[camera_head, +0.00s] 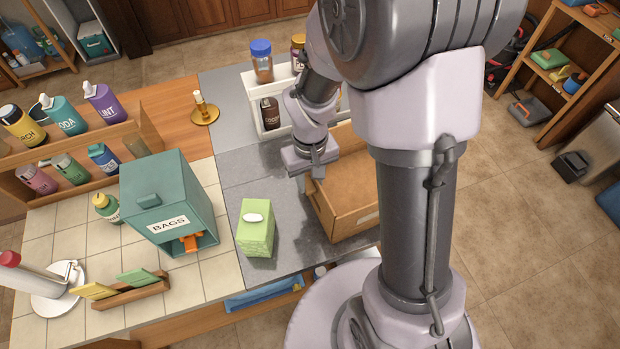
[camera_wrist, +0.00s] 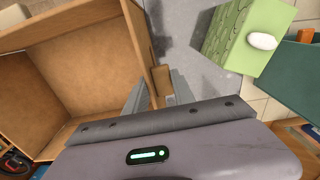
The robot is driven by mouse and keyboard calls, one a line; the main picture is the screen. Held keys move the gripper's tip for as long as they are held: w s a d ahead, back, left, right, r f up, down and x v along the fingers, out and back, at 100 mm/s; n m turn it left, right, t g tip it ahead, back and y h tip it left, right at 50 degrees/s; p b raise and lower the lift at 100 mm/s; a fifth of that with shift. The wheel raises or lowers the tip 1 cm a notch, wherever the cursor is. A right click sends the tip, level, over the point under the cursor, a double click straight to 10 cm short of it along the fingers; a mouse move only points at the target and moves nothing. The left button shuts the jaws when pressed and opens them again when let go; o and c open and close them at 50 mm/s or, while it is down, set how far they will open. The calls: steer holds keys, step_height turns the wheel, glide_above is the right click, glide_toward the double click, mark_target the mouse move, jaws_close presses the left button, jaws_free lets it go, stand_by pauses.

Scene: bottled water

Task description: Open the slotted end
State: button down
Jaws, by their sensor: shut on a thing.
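An open-topped brown box (camera_head: 356,217) stands on the grey counter, and its inside is bare in the wrist view (camera_wrist: 70,75). Its end wall (camera_wrist: 139,40) on the left side in the head view stands upright. My gripper (camera_wrist: 160,88) is at that wall, its fingers closed on a small brown tab (camera_wrist: 161,78) on the wall's outer side. In the head view my gripper (camera_head: 317,172) reaches down at the box's left edge. The fingertips are partly hidden there. I cannot make out a slot.
A green tissue box (camera_head: 256,232) stands left of the brown box, beside a teal BAGS dispenser (camera_head: 168,199). A white caddy (camera_head: 256,88) with bottles and jars is behind. Grey counter is free between the tissue box and brown box.

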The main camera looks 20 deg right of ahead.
stand_by(0.7)
steer(key=shift+d+y, duration=0.5)
steer(key=shift+d, duration=0.25)
steer(key=d+f+y, duration=0.2)
steer(key=d, duration=0.2)
steer(key=d+f+y+b, duration=0.1)
steer(key=d+f+y, duration=0.1)
steer(key=d+y, duration=0.1)
steer(key=d+f+y, duration=0.2)
steer(key=d, duration=0.4)
steer(key=shift+w+f+g+y+b, duration=0.3)
steer(key=shift+w+y+b, duration=0.05)
steer(key=shift+y+b, duration=0.05)
steer(key=shift+d+f+b, duration=0.2)
steer(key=shift+f, duration=0.35)
steer(key=shift+d+f+b, duration=0.15)
steer(key=shift+d+f, duration=0.05)
steer(key=shift+f, duration=0.3)
steer(key=shift+w, duration=0.1)
